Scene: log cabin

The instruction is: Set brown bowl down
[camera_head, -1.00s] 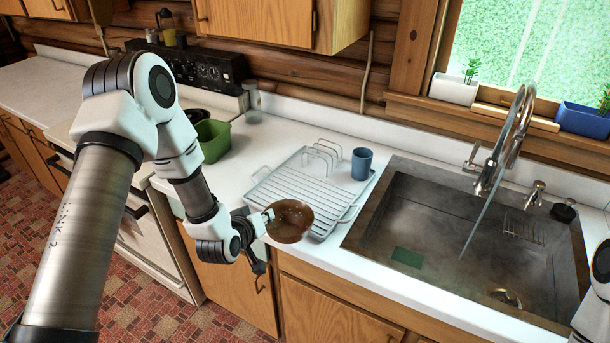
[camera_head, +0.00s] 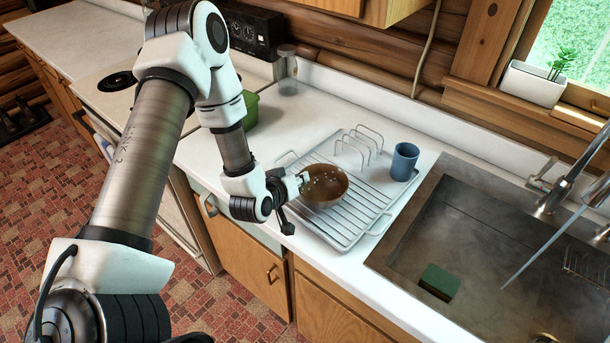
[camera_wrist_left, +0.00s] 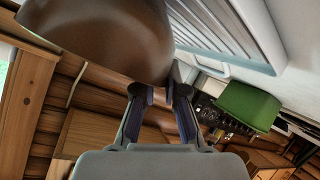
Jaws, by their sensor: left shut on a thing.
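The brown bowl (camera_head: 325,187) is at the near left part of the dish rack (camera_head: 354,222), open side up. I cannot tell whether it touches the rack. My left gripper (camera_head: 304,181) is shut on the bowl's left rim. In the left wrist view the brown bowl (camera_wrist_left: 105,35) fills the upper left, and the fingers of the left gripper (camera_wrist_left: 160,92) meet at its edge. The rack (camera_wrist_left: 225,30) shows beside it there. My right gripper is not in view.
A blue cup (camera_head: 404,162) stands at the rack's far right corner. The sink (camera_head: 480,240) with a green sponge (camera_head: 439,281) lies to the right. A green container (camera_head: 250,109) is partly hidden behind my left arm. White counter (camera_head: 300,125) is clear behind the rack.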

